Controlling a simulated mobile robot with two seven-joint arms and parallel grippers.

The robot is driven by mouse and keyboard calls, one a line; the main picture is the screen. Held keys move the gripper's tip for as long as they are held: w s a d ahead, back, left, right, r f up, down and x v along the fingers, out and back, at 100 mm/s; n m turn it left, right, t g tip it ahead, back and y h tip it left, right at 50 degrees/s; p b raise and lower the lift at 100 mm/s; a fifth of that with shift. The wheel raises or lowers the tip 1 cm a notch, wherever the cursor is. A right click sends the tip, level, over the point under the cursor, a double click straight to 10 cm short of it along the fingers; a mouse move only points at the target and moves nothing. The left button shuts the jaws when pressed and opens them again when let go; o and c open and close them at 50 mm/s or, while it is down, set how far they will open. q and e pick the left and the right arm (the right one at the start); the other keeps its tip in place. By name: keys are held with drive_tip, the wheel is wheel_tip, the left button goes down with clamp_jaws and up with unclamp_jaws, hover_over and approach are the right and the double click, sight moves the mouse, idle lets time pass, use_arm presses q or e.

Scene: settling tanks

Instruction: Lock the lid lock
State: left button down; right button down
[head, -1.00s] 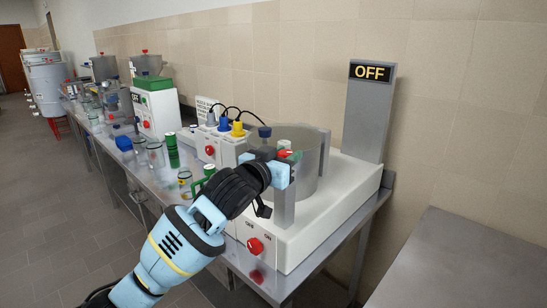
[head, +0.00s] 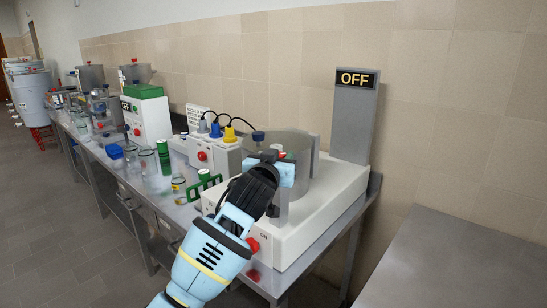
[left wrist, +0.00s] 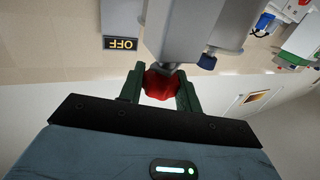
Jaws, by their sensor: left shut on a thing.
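A red knob (left wrist: 160,84) sits at a grey metal bracket in the left wrist view; I take it for the lid lock. My left gripper (left wrist: 159,92) is shut on it, a dark green finger on each side. In the head view my left gripper (head: 280,170) is at the top of the grey upright at the near side of the round metal vessel (head: 299,185), and its own body hides the knob. The vessel stands on a white machine base (head: 325,205). I cannot tell the lock's state. My right gripper is not in view.
A sign reading OFF (head: 357,79) stands on a grey post behind the vessel. A red switch (head: 252,245) is on the base front. Glassware and a green-capped bottle (head: 163,158) stand to the left. A bare grey table (head: 450,265) is at the right.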

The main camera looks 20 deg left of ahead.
use_arm(q)
drive_tip(key=shift+f, duration=0.1)
idle(0.3)
drive_tip(key=c, duration=1)
unclamp_jaws()
drive_tip(key=shift+s, duration=0.1)
drive_tip(key=shift+s, duration=0.6)
drive_tip(key=s, duration=0.6)
drive_tip(key=shift+s, duration=0.2)
drive_tip(key=shift+a, duration=0.1)
